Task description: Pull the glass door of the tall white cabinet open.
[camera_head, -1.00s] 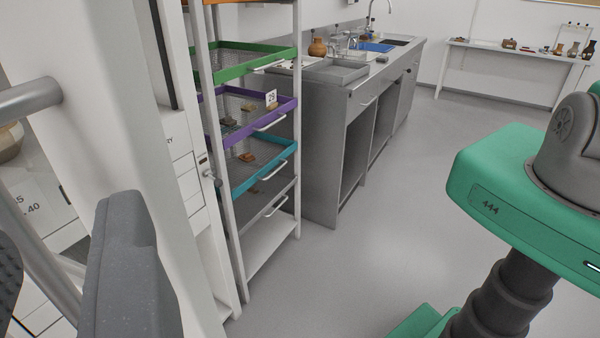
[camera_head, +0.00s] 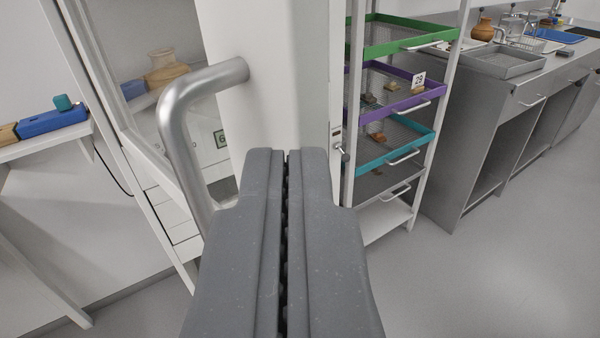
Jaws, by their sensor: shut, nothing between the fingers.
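The tall white cabinet's door has a broad white edge (camera_head: 262,60) close in front of me. Its silver bar handle (camera_head: 178,125) juts from this edge and bends downward. Its lower end is partly hidden by my gripper. Left of the edge a brown pot (camera_head: 165,68) shows inside the cabinet, with white drawers (camera_head: 170,212) lower down. I cannot tell whether the door stands ajar. My gripper (camera_head: 287,154) is shut and empty, its fingertips in front of the white edge, to the right of the handle.
A rack with green, purple and teal trays (camera_head: 388,104) stands close on the right. A grey bench (camera_head: 490,125) is beyond it. At left, a white shelf (camera_head: 45,146) carries a blue object (camera_head: 52,122). The floor at lower right is clear.

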